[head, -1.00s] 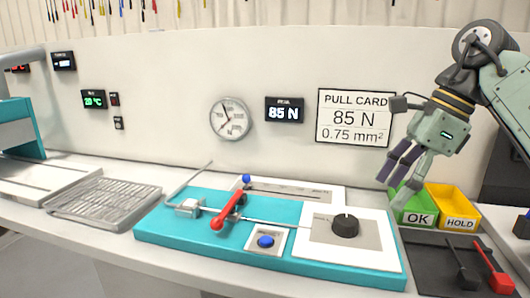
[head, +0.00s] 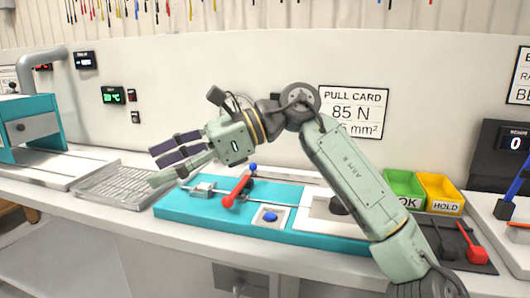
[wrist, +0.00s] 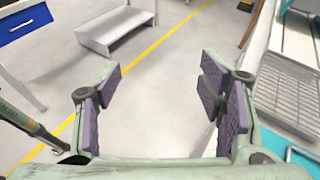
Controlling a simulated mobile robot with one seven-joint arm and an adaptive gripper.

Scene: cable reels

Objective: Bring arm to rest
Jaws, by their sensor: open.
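My gripper (head: 170,160) is open and empty. In the head view it points left, held in the air above the left end of the teal pull tester (head: 180,215) and near the wire rack.
The wire rack (head: 118,185) lies on the bench left of the tester. Green OK (head: 403,183) and yellow HOLD (head: 440,190) bins stand at the right.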

